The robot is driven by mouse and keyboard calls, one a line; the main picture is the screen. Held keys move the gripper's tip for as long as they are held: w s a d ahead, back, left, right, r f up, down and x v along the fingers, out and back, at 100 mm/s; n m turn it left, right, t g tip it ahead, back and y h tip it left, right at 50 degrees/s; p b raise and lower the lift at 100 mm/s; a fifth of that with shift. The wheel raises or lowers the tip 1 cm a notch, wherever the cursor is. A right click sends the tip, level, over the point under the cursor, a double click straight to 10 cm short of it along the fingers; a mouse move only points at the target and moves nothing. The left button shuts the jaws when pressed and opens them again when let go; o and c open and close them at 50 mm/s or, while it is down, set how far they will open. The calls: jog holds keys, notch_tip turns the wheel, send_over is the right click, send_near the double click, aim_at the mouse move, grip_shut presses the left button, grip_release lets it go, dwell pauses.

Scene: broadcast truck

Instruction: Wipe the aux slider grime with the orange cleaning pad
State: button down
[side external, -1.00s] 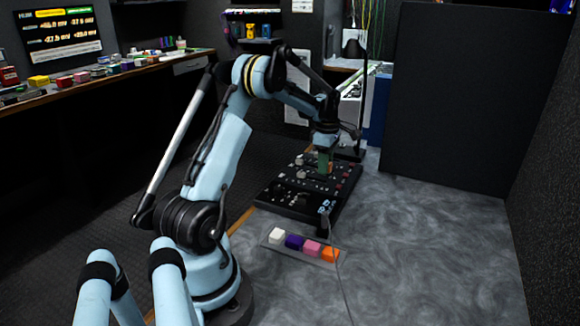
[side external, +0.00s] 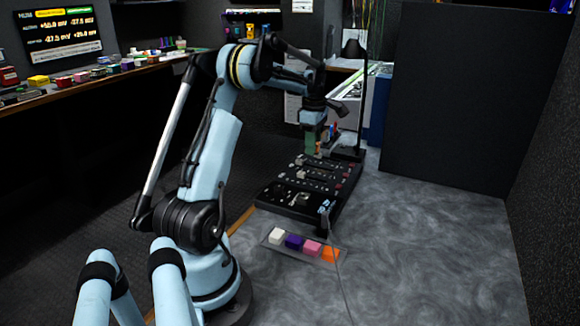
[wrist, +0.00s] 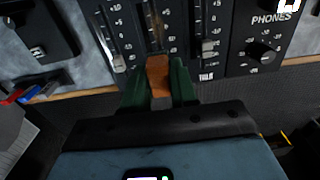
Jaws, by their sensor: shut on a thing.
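My gripper (side external: 315,149) is over the far end of the black mixing console (side external: 277,197). Its green fingers (wrist: 158,82) are shut on an orange-brown block (wrist: 158,72); I cannot tell whether this is the cleaning pad. A bright orange pad (side external: 331,254) lies at the right end of a small tray. In the wrist view, the held block lies over the lower part of a middle slider slot (wrist: 153,24), which looks brownish. Which slider is aux cannot be read. Whether the block touches the panel is unclear.
White (side external: 277,236), purple (side external: 294,242) and pink (side external: 312,248) pads share the tray. A slider knob (wrist: 208,48) and the PHONES dial (wrist: 262,52) sit right of the held block. A thin dark pole (side external: 362,100) stands near the console's far right corner. The table's right side is clear.

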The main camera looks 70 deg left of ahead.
jog(key=shift+r, duration=1.25)
jog(key=shift+f, duration=0.15)
